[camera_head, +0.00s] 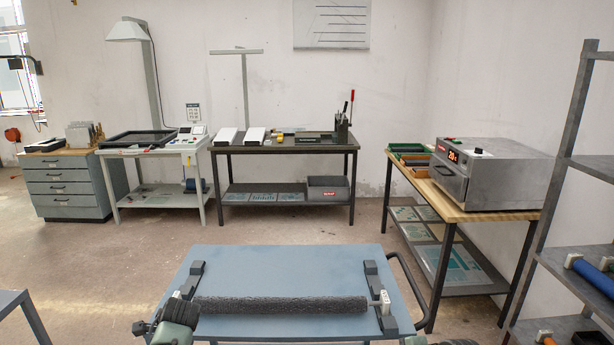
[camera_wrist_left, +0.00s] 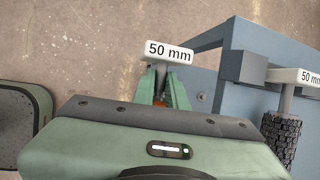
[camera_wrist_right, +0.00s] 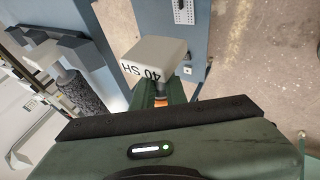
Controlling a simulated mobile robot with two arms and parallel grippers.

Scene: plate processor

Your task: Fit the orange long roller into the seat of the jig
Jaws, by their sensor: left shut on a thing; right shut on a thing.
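The blue cart top (camera_head: 280,265) carries two dark grey jig blocks, one at the left (camera_head: 196,268) and one at the right (camera_head: 372,268). A black textured roller (camera_head: 280,305) lies across its front part, with pale end blocks. My left gripper (camera_wrist_left: 160,98) is shut at an end piece labelled "50 mm" (camera_wrist_left: 169,52). My right gripper (camera_wrist_right: 162,100) is shut at an end piece labelled "40 SH" (camera_wrist_right: 155,62). A bit of orange shows between each gripper's fingers; the long body of the orange roller is hidden behind the grippers and below the head view.
A rack (camera_head: 575,215) at the right holds a blue roller (camera_head: 596,277) and others. A dark handle rail (camera_head: 408,285) edges the cart's right side. Benches and an oven (camera_head: 488,172) stand farther back. The floor behind the cart is clear.

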